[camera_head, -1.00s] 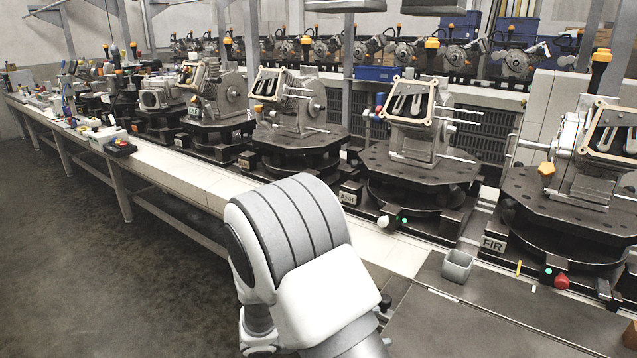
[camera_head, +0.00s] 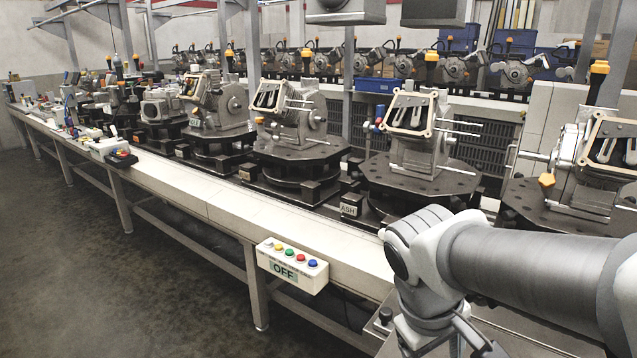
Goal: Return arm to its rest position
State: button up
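My arm (camera_head: 540,262) reaches in from the right edge of the head view, in front of the conveyor. Its white and grey joint (camera_head: 420,245) is bent, and the links beyond it point down toward the bottom edge. The fingertips of my gripper do not show, so I cannot see whether it holds anything. The arm hides part of the near right bench and the lower part of the nearest fixtures.
A fixture labelled ASH (camera_head: 348,210) stands behind my arm, with several similar fixtures along the conveyor bench (camera_head: 190,190). A button box marked OFF (camera_head: 293,266) juts from the bench's front edge. The floor (camera_head: 110,290) at the left is clear.

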jog(key=s+a+r+m+t+y+p, duration=0.1)
jog(key=s+r+m+t+p, duration=0.1)
jog(key=r+p, duration=0.6)
jog(key=s+a+r+m+t+y+p, duration=0.1)
jog(key=r+m+t+y+p, duration=0.1)
jog(key=r+p, duration=0.6)
notch_tip(320, 180, up, 5)
jog(key=shift+s+r, duration=0.15)
jog(key=shift+s, duration=0.2)
jog(key=shift+d, duration=0.1)
dwell(0.4)
